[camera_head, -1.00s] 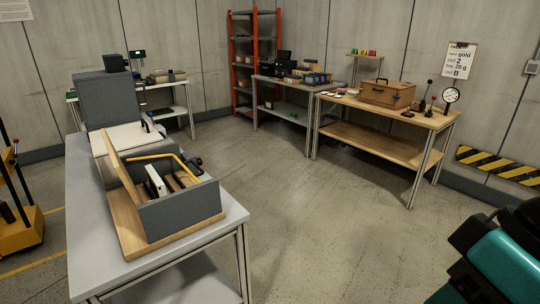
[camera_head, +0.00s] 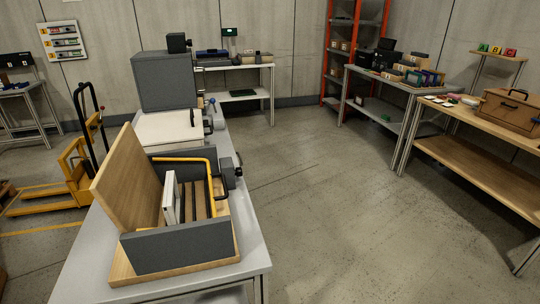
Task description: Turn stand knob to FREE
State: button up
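No knob marked FREE can be read, and I cannot tell for sure which part is the stand knob. A black knob-like part (camera_head: 228,172) sticks out from the right side of the grey open box (camera_head: 180,245) on the near grey table. A small lever with a blue ball (camera_head: 211,103) stands behind it, beside the white-topped unit (camera_head: 172,128). My gripper is not in view.
The near grey table (camera_head: 90,275) fills the lower left. A yellow pallet truck (camera_head: 75,165) stands left of it. A wooden workbench (camera_head: 470,160) with a wooden case (camera_head: 508,110) is at the right. The floor (camera_head: 330,220) between is clear.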

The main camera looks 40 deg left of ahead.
aim_at(238, 170)
jog(key=i, duration=2.2)
jog(key=u, duration=2.9)
jog(key=k, duration=0.5)
jog(key=z, duration=1)
jog(key=i, duration=0.6)
jog(key=u, duration=1.1)
